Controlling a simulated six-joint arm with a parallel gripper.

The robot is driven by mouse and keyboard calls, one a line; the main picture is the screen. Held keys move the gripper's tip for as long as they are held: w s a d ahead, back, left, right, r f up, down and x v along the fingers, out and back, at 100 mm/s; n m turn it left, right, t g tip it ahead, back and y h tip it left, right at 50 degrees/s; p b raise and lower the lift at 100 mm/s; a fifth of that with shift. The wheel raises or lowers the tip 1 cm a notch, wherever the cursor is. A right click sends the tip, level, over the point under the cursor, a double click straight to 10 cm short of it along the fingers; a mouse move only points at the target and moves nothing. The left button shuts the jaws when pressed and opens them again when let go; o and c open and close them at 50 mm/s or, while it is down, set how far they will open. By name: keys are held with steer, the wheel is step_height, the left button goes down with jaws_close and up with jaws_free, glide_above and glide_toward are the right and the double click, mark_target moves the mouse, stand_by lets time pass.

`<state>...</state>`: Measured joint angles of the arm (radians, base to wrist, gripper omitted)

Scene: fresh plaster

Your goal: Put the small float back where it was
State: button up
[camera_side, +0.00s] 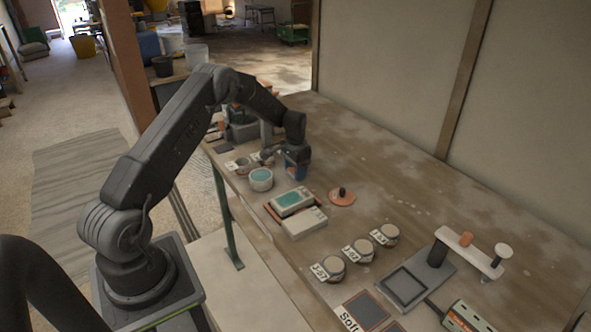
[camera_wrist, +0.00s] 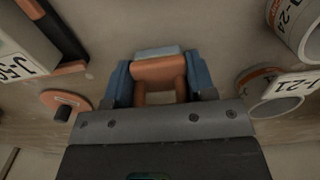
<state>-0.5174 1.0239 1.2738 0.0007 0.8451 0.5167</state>
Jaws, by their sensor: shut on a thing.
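My gripper (camera_wrist: 160,85) is shut on an orange handle-shaped piece with a pale grey-blue block at its far end (camera_wrist: 158,52); this looks like the small float. The blue fingers grip its left and right sides. In the side view my gripper (camera_side: 295,163) hangs low over the left part of the bench, and the held thing is mostly hidden there. I cannot tell whether it touches the bench. A round orange disc with a dark knob (camera_side: 342,196) lies on the bench to the right of the gripper; it also shows in the wrist view (camera_wrist: 66,101).
Labelled jars (camera_wrist: 275,92) stand close to the right in the wrist view. A teal-topped pot (camera_side: 261,179), a teal-topped block (camera_side: 293,201) and a pale box (camera_side: 304,222) stand nearby. Three labelled jars (camera_side: 358,250) and a grey stand (camera_side: 435,268) are further right. The back of the bench is clear.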

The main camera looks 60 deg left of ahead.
steer(key=o, duration=0.9)
step_height(320, 180, up, 12)
steer(key=shift+r, duration=0.1)
steer(key=s+d+r+t, duration=0.1)
steer(key=s+d+r, duration=0.4)
steer(key=d+r, duration=0.4)
steer(key=s+d+r+t, duration=0.2)
steer(key=s+d+r, duration=0.3)
steer(key=d+r, duration=0.3)
steer(key=s+d+t, duration=0.1)
steer(key=s+d, duration=0.4)
steer(key=s, duration=0.4)
steer(key=s+d+t, duration=0.1)
steer(key=s+d, duration=0.4)
steer(key=s, duration=0.5)
steer(key=shift+s+d+t, duration=0.25)
steer(key=shift+d+t, duration=0.05)
steer(key=shift+d, duration=0.05)
